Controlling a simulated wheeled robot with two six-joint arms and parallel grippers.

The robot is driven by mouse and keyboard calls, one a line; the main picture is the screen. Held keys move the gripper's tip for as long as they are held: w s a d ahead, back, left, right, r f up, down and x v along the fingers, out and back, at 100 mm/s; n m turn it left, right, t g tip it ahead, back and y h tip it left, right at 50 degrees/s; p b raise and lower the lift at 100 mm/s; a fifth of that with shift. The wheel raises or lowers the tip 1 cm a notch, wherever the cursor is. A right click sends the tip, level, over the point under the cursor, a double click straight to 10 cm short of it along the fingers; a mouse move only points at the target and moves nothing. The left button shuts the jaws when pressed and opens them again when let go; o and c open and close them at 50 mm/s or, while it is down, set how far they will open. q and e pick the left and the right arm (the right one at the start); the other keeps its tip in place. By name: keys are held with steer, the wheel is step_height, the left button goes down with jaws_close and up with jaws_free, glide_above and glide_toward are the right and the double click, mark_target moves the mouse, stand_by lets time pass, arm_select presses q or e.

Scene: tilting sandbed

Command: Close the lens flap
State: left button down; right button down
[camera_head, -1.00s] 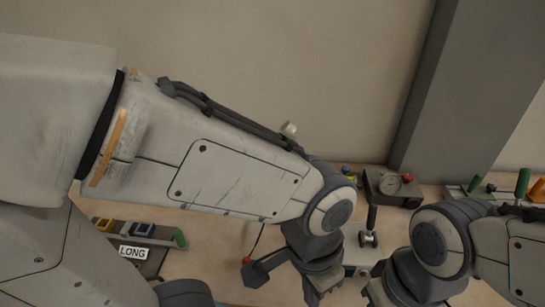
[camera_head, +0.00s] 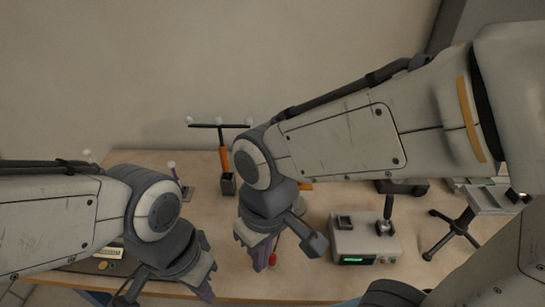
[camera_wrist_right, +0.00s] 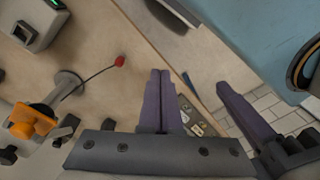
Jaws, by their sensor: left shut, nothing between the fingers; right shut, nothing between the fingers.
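I cannot pick out the lens flap in either view. My right gripper (camera_head: 258,262) reaches in from the right and hangs over the middle of the table in the head view. In the right wrist view its two purple fingers (camera_wrist_right: 161,100) are pressed together with nothing between them. My left gripper (camera_head: 203,290) is at the lower left in the head view, pointing down near the front edge. It is shut and empty. One of its purple fingers (camera_wrist_right: 245,112) shows right of my right fingers in the wrist view, apart from them.
A white box (camera_head: 358,243) with a green display and a lever stands right of my right gripper. A T-shaped stand (camera_head: 223,158) with an orange post stands behind. A red ball (camera_wrist_right: 120,61) on a thin wire is near the right fingers. A dark tray (camera_head: 98,258) lies front left.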

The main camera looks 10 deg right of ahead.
steer(key=w+d+r+m+p, duration=0.5)
steer(key=w+d+r+p, duration=0.15)
steer(key=w+r, duration=0.2)
steer(key=w+d+r+m+p, duration=0.4)
steer(key=w+d+r+p, duration=0.3)
steer(key=r, duration=0.3)
steer(key=shift+g+h, duration=0.3)
steer(key=shift+g, duration=0.1)
steer(key=f+p, duration=0.1)
steer(key=f, duration=0.3)
steer(key=f+p, duration=0.1)
steer(key=f, duration=0.3)
steer(key=a+f+p, duration=0.1)
steer(key=f, duration=0.4)
steer(key=shift+w, duration=0.1)
steer(key=shift+f, duration=0.5)
steer(key=shift+a, duration=0.1)
